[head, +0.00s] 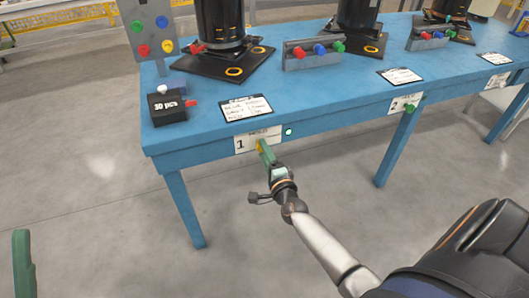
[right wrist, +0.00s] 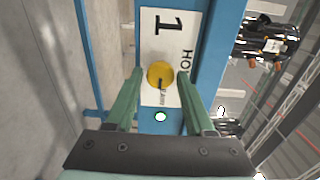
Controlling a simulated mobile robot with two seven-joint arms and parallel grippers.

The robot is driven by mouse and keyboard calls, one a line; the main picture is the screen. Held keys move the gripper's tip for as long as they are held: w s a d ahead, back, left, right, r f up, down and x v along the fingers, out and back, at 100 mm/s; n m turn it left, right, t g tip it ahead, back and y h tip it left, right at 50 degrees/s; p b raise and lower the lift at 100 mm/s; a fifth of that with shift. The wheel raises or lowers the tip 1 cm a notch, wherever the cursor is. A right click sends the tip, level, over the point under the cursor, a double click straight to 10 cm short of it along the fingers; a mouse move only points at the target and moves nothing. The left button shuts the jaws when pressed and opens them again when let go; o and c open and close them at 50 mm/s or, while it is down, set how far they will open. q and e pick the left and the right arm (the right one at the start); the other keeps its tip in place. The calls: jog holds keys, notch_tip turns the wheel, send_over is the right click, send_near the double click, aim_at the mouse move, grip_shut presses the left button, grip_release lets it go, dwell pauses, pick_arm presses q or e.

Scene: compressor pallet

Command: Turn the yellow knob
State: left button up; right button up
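The yellow knob (right wrist: 160,74) sits on a white label plate (right wrist: 165,22) marked "1" on the table's front edge. It carries a dark mark on its face. In the right wrist view it lies between the two green fingers of my right gripper (right wrist: 159,76), with a small gap showing on each side. The gripper looks open around it. In the head view, my right gripper (head: 264,152) covers most of the knob (head: 259,146). Of my left gripper, only a green finger (head: 22,265) shows at the lower left edge.
The blue table (head: 325,120) carries black compressors, button boxes and paper cards. A black box (head: 167,108) stands at its near left corner. A small lit white-green button (head: 289,132) is right of the label plate. A green knob (head: 409,108) sits farther right. The floor in front is clear.

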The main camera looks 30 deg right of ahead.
jog(key=shift+o, duration=1.4)
pick_arm(q)
jog(key=w+f+n+y+p, duration=0.2)
jog(key=w+f+n+y, duration=0.2)
jog(key=f+y, duration=0.1)
jog(key=shift+w+a+y, duration=0.25)
jog(key=shift+a+y, duration=0.15)
jog(key=shift+a, duration=0.05)
pick_arm(e)
jog(key=v, duration=1.2)
jog(key=shift+s, duration=0.2)
jog(key=shift+a+r, duration=0.15)
